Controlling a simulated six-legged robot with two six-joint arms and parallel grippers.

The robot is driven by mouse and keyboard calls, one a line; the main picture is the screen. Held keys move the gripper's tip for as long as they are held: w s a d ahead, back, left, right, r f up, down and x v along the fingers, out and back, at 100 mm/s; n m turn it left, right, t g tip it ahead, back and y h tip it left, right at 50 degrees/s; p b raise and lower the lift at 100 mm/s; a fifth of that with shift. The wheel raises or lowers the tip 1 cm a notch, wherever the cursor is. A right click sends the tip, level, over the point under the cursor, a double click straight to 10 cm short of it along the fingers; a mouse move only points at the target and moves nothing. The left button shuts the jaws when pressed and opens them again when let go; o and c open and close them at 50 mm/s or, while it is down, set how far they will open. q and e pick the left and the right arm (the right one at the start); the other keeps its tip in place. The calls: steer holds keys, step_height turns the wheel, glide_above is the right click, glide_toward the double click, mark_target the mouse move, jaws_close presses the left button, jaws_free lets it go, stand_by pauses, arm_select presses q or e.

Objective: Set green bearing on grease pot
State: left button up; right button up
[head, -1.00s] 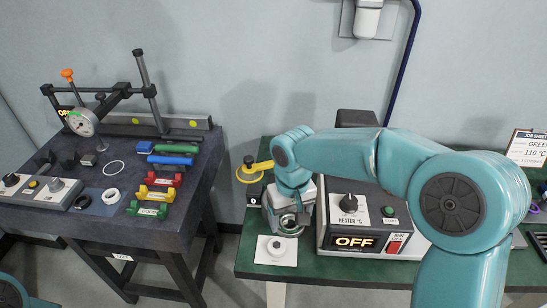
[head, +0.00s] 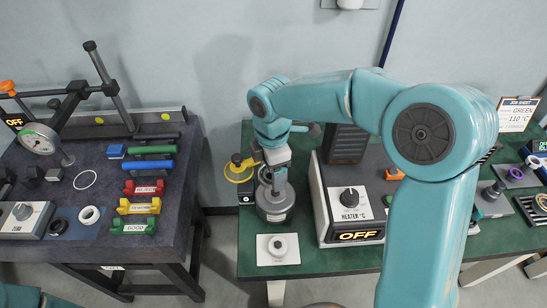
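A grey round pot (head: 275,208), which looks like the grease pot, stands on the green bench behind a white pad. My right gripper (head: 276,183) points down just over its top. Its fingers are small and partly hidden, so I cannot tell whether they are open or hold something. I cannot make out a green bearing for certain. My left gripper is not in view.
A white pad (head: 290,257) with a round grey-white piece lies in front of the pot. The heater box (head: 347,235), reading OFF, stands close on the right. A yellow ring (head: 238,170) sits behind left. A dark table (head: 75,245) holds gauges and coloured blocks.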

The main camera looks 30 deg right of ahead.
steer(key=f+n+b, duration=0.1)
steer(key=n, duration=0.1)
steer(key=n+b, duration=0.1)
steer(key=f+n+b, duration=0.1)
steer(key=n, duration=0.1)
steer(key=shift+s+d+f+n, duration=0.3)
steer(key=shift+f, duration=0.05)
steer(key=shift+w+f, duration=0.15)
steer(key=shift+f, duration=0.1)
steer(key=shift+r, duration=0.1)
stand_by(0.6)
stand_by(0.8)
